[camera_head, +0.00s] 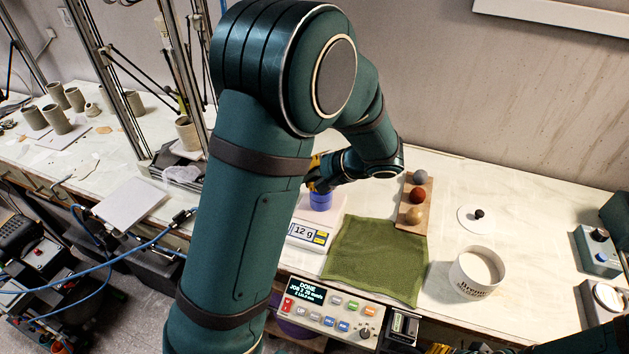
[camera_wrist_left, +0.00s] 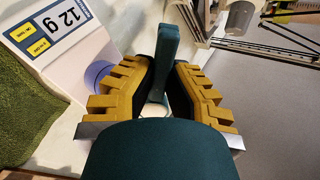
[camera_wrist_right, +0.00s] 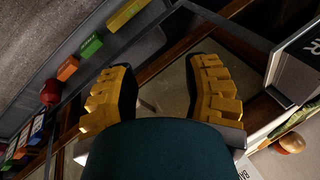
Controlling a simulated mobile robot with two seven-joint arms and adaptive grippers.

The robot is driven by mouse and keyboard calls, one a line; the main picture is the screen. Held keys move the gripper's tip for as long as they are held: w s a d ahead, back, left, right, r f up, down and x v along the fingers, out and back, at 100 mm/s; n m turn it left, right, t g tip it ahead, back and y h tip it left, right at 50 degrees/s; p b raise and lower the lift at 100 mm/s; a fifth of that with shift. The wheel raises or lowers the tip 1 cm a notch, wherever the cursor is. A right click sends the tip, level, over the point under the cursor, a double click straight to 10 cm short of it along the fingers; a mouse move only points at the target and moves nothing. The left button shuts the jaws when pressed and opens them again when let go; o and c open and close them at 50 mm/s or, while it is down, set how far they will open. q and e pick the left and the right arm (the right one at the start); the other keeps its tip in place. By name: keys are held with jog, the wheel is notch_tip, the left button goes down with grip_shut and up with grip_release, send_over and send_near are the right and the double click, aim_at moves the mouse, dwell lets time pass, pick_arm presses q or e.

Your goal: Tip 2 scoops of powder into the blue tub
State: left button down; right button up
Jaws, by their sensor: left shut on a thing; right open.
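The blue tub (camera_head: 320,201) stands on the scale (camera_head: 308,234), whose display reads 12 g. It also shows in the left wrist view (camera_wrist_left: 97,73), partly hidden by a finger. My left gripper (camera_head: 316,178) is just above the tub, shut on the dark teal handle of a scoop (camera_wrist_left: 166,55). Whether powder is in the scoop cannot be seen. A white, lettered container (camera_head: 472,284) with pale powder stands open at the right, its lid (camera_head: 476,219) lying behind it. My right gripper (camera_wrist_right: 165,92) is open and empty; only a bit shows at the head view's bottom edge.
A green cloth (camera_head: 376,258) lies between the scale and the container. A wooden board (camera_head: 427,187) with several balls lies behind it. A control box (camera_head: 325,312) sits at the front edge. Devices (camera_head: 597,251) stand at the far right. My left arm hides much of the middle.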

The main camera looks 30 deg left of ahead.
pick_arm(q)
jog(key=m+t+y+b, duration=0.1)
jog(key=m+t+b, duration=0.1)
jog(key=a+m+t+y+b, duration=0.1)
jog(key=t+b, duration=0.1)
jog(key=shift+s+f+m+t+y, duration=0.1)
jog(key=shift+f+m+t+y, duration=0.05)
jog(key=shift+m+t+y, duration=0.2)
jog(key=t+b, duration=0.1)
jog(key=m+t+b, duration=0.1)
jog(key=b, duration=0.1)
jog(key=shift+a+y, duration=0.25)
jog(key=shift+m, duration=0.25)
jog(key=shift+r, duration=0.2)
pick_arm(e)
notch_tip(320, 180, down, 8)
jog(key=s, duration=0.2)
jog(key=shift+a+r+g, duration=0.15)
jog(key=shift+a+g, duration=0.1)
jog(key=shift+g, duration=0.05)
jog(key=shift+s, duration=0.1)
pick_arm(q)
jog(key=shift+a, duration=0.1)
